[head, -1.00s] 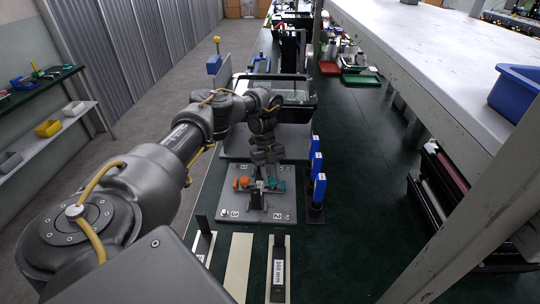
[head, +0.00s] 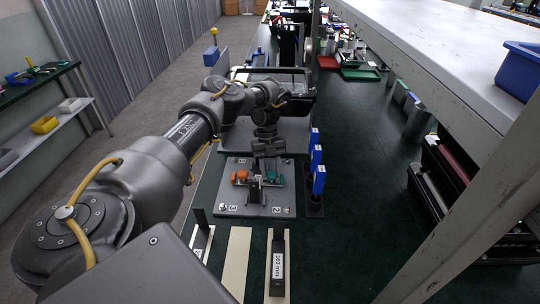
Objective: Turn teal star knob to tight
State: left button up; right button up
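The teal star knob (head: 275,177) sits on the right of a small fixture on a grey plate (head: 232,207). An orange knob (head: 240,177) is on the fixture's left. My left gripper (head: 267,164) points down just above and behind the teal knob, close to it. The teal knob shows clear of the fingers from this angle. The fingers are small and dark, so their opening cannot be told, nor whether they touch the knob. My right gripper is out of view.
Blue-topped uprights (head: 318,178) stand close to the plate's right edge. A black bar marked in millimetres (head: 278,262) and pale strips (head: 236,262) lie in front.

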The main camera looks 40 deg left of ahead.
pick_arm(q)
jog(key=o, duration=0.3)
jog(key=shift+r, duration=0.1)
jog(key=shift+w, duration=0.1)
jog(key=shift+r, duration=0.1)
jog(key=p+v, duration=0.8)
jog(key=v, duration=0.2)
jog(key=shift+r+p, duration=0.25)
jog(key=shift+p, duration=0.15)
dwell(0.4)
